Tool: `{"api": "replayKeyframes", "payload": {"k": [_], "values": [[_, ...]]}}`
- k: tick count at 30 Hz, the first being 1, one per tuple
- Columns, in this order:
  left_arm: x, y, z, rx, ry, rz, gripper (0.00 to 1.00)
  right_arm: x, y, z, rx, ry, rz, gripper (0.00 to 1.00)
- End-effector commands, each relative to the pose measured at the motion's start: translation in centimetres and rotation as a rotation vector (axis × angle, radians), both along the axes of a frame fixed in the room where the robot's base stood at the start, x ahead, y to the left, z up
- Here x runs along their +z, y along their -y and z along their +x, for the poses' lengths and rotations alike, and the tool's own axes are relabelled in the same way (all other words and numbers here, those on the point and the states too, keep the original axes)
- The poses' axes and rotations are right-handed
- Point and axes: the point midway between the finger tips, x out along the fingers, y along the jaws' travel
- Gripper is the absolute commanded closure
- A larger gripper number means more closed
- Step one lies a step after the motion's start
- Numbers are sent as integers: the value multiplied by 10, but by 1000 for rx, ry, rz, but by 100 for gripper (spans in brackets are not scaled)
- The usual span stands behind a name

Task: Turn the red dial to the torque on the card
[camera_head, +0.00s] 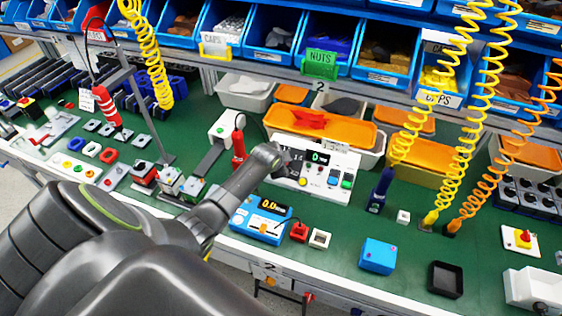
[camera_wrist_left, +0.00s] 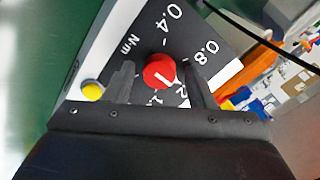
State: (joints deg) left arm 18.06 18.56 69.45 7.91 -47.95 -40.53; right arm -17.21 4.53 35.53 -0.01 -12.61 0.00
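The red dial (camera_wrist_left: 159,72) shows in the left wrist view on a dark face with white torque marks, among them 0.4, 0.8 and N·m. Its white line points to the lower right, toward a mark partly covered by a finger. My left gripper (camera_wrist_left: 163,85) is open, with one finger on each side of the dial; I cannot tell whether they touch it. In the head view my left gripper (camera_head: 278,160) is at the left part of the white control box (camera_head: 310,184) and hides the dial. A small white label (camera_head: 334,146) above the box is too small to read surely.
The box has a small display (camera_head: 318,157) and coloured buttons. An orange tray (camera_head: 350,133) stands behind it. A blue meter (camera_head: 260,222) is in front. A red hanging tool (camera_head: 238,150) is close to my left arm.

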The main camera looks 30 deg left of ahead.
Motion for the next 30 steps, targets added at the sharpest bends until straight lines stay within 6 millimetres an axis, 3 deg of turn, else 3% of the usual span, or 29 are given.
{"api": "replayKeyframes", "payload": {"k": [14, 30], "values": [[5, 1, -5, 1, -1, 0, 46, 1, 0, 0, 0, 0, 0, 64], [56, 11, -49, 0, 1, 1, 46, 0, 0, 0, 0, 0, 0, 64]]}}
